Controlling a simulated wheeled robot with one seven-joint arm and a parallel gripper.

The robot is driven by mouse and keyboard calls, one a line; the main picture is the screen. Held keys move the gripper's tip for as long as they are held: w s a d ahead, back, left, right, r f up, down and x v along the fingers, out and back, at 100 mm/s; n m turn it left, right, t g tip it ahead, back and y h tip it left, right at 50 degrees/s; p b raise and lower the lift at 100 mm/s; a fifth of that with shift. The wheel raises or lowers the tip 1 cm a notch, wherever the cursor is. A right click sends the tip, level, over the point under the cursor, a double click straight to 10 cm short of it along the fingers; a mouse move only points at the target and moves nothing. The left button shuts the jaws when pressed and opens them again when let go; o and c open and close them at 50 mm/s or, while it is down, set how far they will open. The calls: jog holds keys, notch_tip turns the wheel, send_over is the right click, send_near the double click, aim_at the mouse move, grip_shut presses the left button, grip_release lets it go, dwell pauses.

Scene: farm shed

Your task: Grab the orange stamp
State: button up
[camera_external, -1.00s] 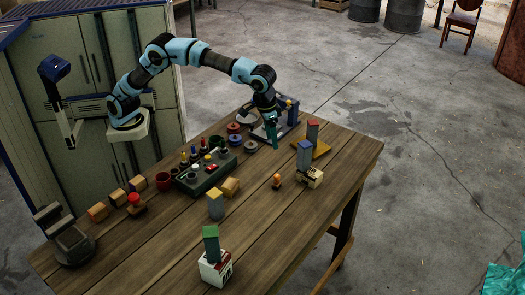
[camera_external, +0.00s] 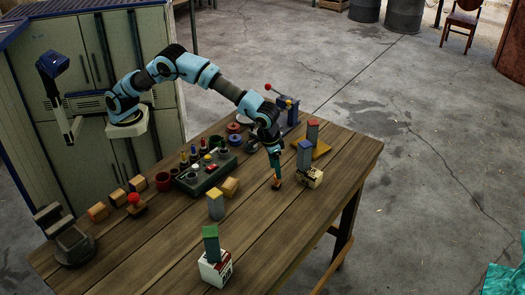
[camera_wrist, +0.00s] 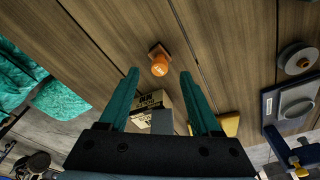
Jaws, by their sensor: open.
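The orange stamp (camera_wrist: 159,66) stands on the wooden table, its orange knob on a brown square base. In the wrist view it shows between and beyond the two teal fingers of my gripper (camera_wrist: 160,80), which are apart with nothing between them. In the external view my gripper (camera_external: 276,178) points down right at the orange stamp (camera_external: 276,186), and the fingers partly hide it. I cannot tell whether they touch it.
A small box with a blue-topped block (camera_external: 304,155) stands close to the right of my gripper. A yellow piece with a red-topped block (camera_external: 312,132) is behind it. A green tray of small items (camera_external: 190,182) lies left. The table's front right is clear.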

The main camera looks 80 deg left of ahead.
aim_at(277, 182)
jog(key=shift+w+f+p, duration=0.2)
jog(key=shift+f+p, duration=0.35)
jog(key=shift+f, duration=0.65)
jog(key=shift+w+f+p, duration=0.2)
jog(key=shift+f+p, duration=0.3)
jog(key=shift+f, duration=0.65)
grip_shut()
